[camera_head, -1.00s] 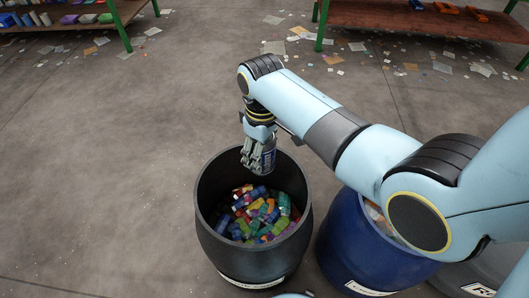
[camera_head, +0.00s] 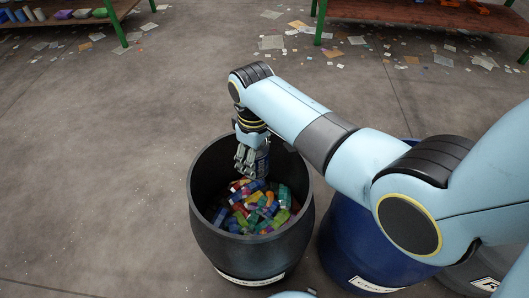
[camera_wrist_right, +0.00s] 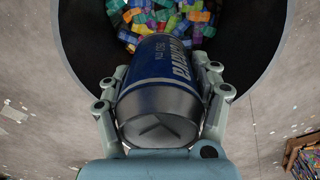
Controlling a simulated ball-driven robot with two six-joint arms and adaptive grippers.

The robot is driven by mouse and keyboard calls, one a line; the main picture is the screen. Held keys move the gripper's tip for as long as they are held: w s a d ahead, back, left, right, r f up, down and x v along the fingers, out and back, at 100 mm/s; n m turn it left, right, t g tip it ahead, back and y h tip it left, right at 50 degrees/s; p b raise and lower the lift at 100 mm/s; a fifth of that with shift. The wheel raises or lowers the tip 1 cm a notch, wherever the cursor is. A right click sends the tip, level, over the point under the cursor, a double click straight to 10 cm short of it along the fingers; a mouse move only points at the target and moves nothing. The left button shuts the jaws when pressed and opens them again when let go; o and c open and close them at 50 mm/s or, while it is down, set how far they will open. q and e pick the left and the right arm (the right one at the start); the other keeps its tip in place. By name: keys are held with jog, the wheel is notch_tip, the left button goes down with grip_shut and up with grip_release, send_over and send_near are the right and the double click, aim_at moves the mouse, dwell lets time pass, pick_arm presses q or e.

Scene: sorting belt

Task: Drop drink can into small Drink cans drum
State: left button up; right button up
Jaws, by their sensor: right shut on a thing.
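A blue and silver drink can (camera_wrist_right: 158,90) sits between the fingers of my right gripper (camera_wrist_right: 160,97) in the right wrist view. In the head view my right gripper (camera_head: 251,162) is shut on the can (camera_head: 263,160), over the mouth of a dark grey drum (camera_head: 206,229). The drum holds many colourful cans (camera_head: 252,207), and its label is only partly readable. In the right wrist view the drum's inside (camera_wrist_right: 86,45) lies beyond the can. My left gripper is not in view.
A blue drum (camera_head: 345,240) with a white label stands right of the grey drum, partly hidden by my right arm. Shelves with green legs (camera_head: 430,18) stand at the back. Scattered papers (camera_head: 272,42) lie on the floor, which is clear at left.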

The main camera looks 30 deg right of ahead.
jog(key=o, duration=0.9)
notch_tip(320, 180, up, 12)
jog(key=shift+r, duration=0.1)
dwell(0.3)
